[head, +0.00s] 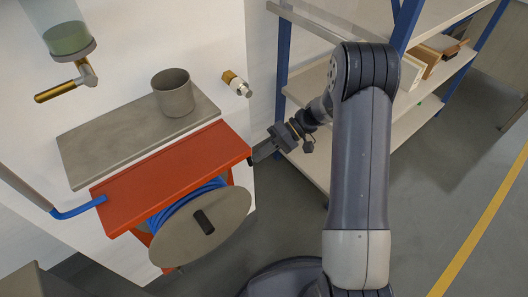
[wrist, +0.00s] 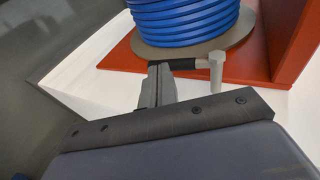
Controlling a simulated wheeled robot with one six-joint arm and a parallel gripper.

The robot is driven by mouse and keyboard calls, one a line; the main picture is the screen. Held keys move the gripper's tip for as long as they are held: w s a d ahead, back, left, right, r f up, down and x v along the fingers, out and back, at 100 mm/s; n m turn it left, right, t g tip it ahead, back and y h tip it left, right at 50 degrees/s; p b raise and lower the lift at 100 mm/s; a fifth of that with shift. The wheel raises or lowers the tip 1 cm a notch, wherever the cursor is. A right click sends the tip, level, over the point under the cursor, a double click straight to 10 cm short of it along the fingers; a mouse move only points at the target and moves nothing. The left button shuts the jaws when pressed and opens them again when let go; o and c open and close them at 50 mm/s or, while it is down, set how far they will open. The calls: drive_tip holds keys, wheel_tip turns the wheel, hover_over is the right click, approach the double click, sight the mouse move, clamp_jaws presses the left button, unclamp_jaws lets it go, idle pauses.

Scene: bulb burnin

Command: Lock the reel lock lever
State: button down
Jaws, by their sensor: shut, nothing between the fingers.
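The hose reel shows in the head view with a round grey-beige side disc (head: 228,215) and blue hose (head: 188,195) under a red bracket (head: 165,178). In the wrist view the blue hose (wrist: 185,18) is wound above a grey flange (wrist: 235,35). A lever with a black grip (wrist: 183,65) and a grey post (wrist: 216,68) lies beside the flange, in front of the red frame (wrist: 275,60). My gripper (wrist: 160,72) is shut and empty, its tips at the grip's left end; contact cannot be told. In the head view my gripper (head: 258,155) is at the bracket's right end.
A grey shelf (head: 135,135) with a grey cup (head: 173,92) is above the bracket. A brass-ended fitting (head: 236,84) and a tap (head: 68,88) are on the wall. A blue-posted rack (head: 283,55) stands behind my arm. Open floor (head: 475,185) lies to the right.

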drive_tip(key=shift+s+a+f+b, duration=0.25)
drive_tip(key=shift+a+f+b, duration=0.15)
drive_tip(key=shift+s+f, duration=0.1)
drive_tip(key=shift+s, duration=0.05)
idle(0.4)
drive_tip(key=p+v, duration=0.2)
drive_tip(key=v, duration=0.9)
drive_tip(key=shift+a, duration=0.15)
